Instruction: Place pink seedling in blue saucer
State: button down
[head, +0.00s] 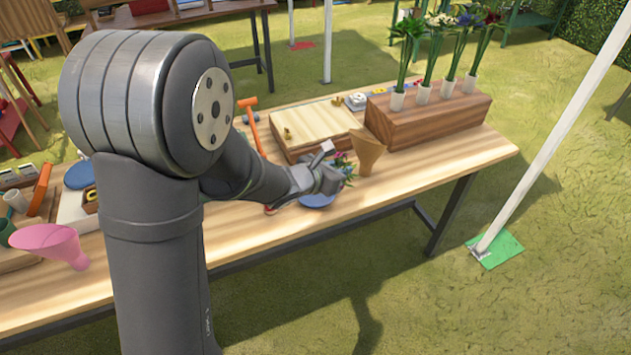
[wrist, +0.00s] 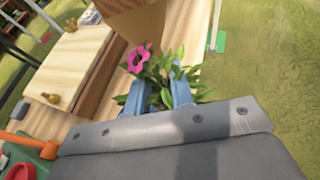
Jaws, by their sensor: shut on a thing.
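My gripper (wrist: 158,88) is shut on the pink seedling (wrist: 136,60), which has a pink flower and green leaves between and around the two blue fingers. In the head view my gripper (head: 338,176) partly hides the seedling, and some of its leaves (head: 346,165) show beside the fingers. The blue saucer (head: 318,201) lies on the table just below my gripper, partly covered by it. The saucer does not show clearly in the wrist view. I cannot tell whether the seedling's base touches anything.
A brown cone-shaped pot (head: 367,152) stands just right of the seedling. Behind are a pale wooden box (head: 315,125) with brass knobs and a wooden block (head: 430,115) with several potted flowers. A pink funnel (head: 50,243) is at the left. The table's front right is clear.

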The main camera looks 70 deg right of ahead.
jog(key=shift+w+d+f, duration=0.55)
jog(key=shift+w+f, duration=0.7)
jog(key=shift+f, duration=0.25)
jog(key=shift+w+d+f, duration=0.5)
jog(key=shift+w+f, duration=0.75)
jog(key=shift+f, duration=0.2)
jog(key=shift+w+d+f, duration=0.55)
jog(key=shift+w+f, duration=0.7)
jog(key=shift+f, duration=0.25)
jog(key=c, duration=1.3)
grip_release()
jog(key=shift+f, duration=0.15)
jog(key=shift+o, duration=0.2)
jog(key=shift+w+a+r, duration=0.1)
jog(key=shift+a+r, duration=0.1)
jog(key=shift+r, duration=0.1)
jog(key=v, duration=1.1)
jog(key=shift+a, duration=0.2)
jog(key=shift+w, duration=0.1)
